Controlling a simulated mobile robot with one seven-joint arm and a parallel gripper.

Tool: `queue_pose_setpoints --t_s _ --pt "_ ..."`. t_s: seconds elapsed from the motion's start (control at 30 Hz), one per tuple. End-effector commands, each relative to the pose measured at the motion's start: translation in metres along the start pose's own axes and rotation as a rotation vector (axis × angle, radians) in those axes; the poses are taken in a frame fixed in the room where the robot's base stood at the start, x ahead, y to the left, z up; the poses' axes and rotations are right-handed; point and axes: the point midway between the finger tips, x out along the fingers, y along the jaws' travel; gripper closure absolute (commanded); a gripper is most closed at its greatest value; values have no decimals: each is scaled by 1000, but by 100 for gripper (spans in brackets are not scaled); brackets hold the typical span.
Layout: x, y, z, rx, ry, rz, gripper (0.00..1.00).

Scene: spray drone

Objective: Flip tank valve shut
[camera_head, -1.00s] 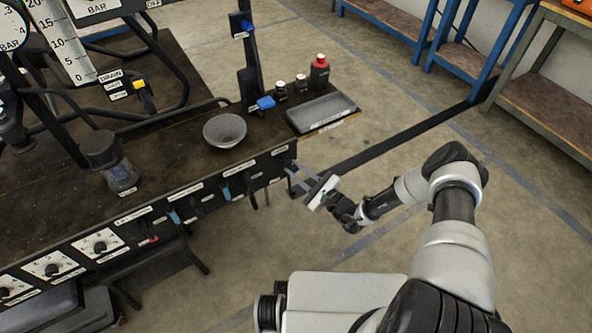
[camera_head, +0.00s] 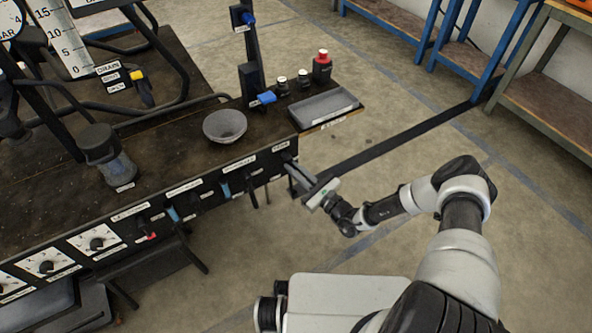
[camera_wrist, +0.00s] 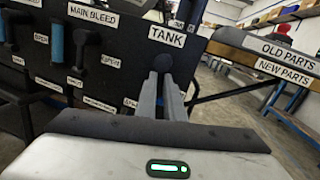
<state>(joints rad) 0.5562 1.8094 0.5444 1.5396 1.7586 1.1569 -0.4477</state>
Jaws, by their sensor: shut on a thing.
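The tank valve (camera_wrist: 163,62) is a dark round fitting under the TANK label (camera_wrist: 166,36) on the black front panel (camera_wrist: 118,65). In the wrist view my gripper (camera_wrist: 162,80) reaches straight to it, its two grey fingers close together and shut on the valve's dark handle. The fingers hide most of the handle, so I cannot tell its exact angle. In the head view my gripper (camera_head: 289,166) is at the right end of the bench's front panel, and the valve itself is hidden there.
Blue-handled valves, one of them here (camera_wrist: 57,42), sit left of the tank valve.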

Motion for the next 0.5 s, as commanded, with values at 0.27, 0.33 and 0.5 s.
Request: queue_pose_setpoints --t_s 0.27,0.33,0.5 --pt "0 4 -2 121 -22 -15 100" --pt "0 4 -2 138 -25 -16 100" --pt "0 5 -1 155 -28 -17 100"
